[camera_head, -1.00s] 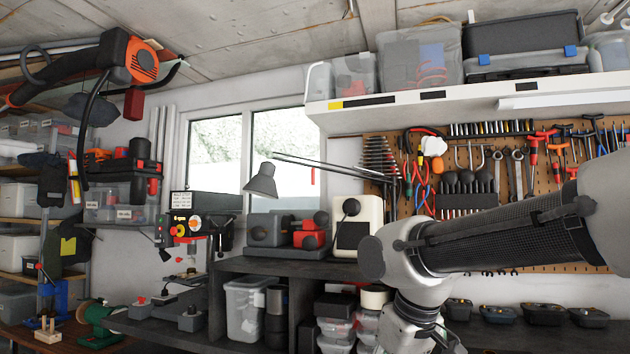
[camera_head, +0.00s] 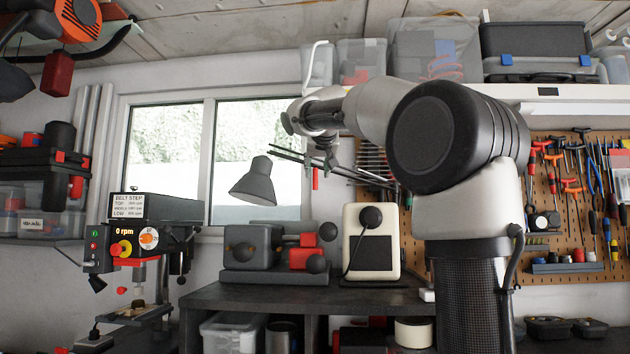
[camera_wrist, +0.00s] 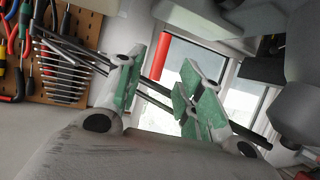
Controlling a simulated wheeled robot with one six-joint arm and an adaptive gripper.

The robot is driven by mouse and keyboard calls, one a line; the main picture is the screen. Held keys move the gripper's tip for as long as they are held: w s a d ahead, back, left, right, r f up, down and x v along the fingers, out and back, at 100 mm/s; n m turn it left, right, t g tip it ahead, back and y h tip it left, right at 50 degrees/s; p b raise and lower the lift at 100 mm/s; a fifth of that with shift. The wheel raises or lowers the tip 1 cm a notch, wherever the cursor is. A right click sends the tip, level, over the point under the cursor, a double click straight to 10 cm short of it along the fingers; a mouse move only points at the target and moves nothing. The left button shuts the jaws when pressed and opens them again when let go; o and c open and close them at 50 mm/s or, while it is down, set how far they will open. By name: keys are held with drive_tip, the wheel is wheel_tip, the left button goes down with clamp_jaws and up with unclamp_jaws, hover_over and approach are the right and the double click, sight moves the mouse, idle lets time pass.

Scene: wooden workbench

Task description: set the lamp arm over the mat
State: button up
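The lamp has a grey cone shade (camera_head: 255,184) hanging in front of the window, left of my gripper (camera_head: 328,160). Its lamp arm (camera_head: 284,154) is a pair of thin dark rods running right from the shade. My gripper is at these rods in the head view. In the wrist view, my gripper (camera_wrist: 160,88) has its green-padded fingers apart. The dark rods (camera_wrist: 155,92) cross the gap between them; I cannot tell if they touch the pads. The lamp's base end is not clearly seen behind my arm. I see no mat in either view.
A drill press (camera_head: 150,235) stands at the left. A grey bench grinder (camera_head: 252,246) and a cream box (camera_head: 372,241) stand on the dark bench (camera_head: 225,296) below the lamp. A shelf with bins (camera_head: 435,50) overhangs at upper right. A tool pegboard (camera_head: 580,265) fills the right.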

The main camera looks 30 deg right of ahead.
sight(316, 177)
drive_tip(key=x, duration=0.7)
drive_tip(key=shift+w, duration=0.15)
clamp_jaws()
